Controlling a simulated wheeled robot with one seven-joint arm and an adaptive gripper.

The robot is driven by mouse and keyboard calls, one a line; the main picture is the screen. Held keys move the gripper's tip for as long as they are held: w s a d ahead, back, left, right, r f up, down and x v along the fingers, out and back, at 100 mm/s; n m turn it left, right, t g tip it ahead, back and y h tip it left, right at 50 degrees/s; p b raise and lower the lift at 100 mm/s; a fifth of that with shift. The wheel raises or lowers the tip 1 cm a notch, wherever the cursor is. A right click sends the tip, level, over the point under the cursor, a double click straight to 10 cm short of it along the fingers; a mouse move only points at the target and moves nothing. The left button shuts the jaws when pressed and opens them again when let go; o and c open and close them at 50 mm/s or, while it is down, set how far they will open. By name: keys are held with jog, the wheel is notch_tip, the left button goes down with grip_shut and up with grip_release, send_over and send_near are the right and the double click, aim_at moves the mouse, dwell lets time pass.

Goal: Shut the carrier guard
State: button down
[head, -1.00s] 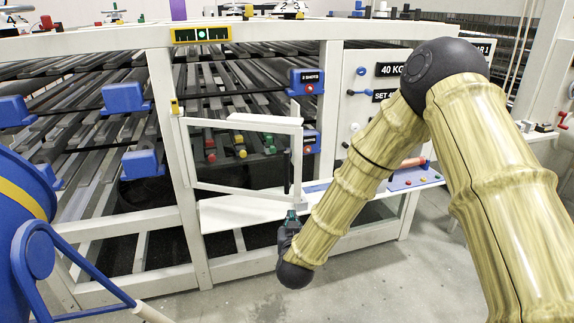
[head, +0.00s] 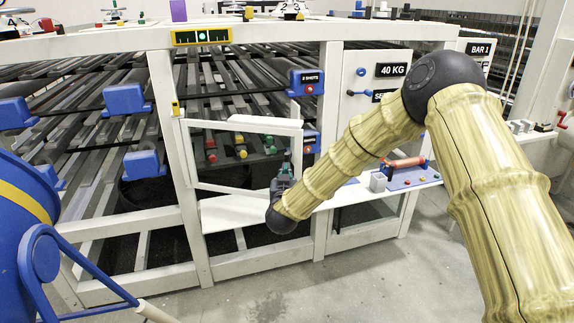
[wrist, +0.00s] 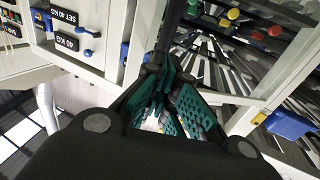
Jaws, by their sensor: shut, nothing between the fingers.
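The carrier guard (head: 215,126) is a white-framed door with a clear panel, hinged at the left post of the opening in the head view. It stands swung out at an angle. Its free edge is at the right, partly behind my gripper (head: 286,160). My gripper is shut and empty, pointing upward at that free edge. In the wrist view my gripper (wrist: 172,98) has its teal-padded fingers beside a dark upright bar (wrist: 171,30), which looks like the guard's handle. I cannot tell whether they touch.
A white shelf (head: 235,216) runs below the opening. A blue tray with a copper-coloured roller (head: 405,163) sits to the right. A control panel (head: 357,110) stands right of the opening. A blue drum (head: 20,240) is at the left. The front floor is clear.

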jog(key=w+p, duration=0.1)
jog(key=w, duration=0.3)
jog(key=shift+d, duration=0.1)
dwell(0.3)
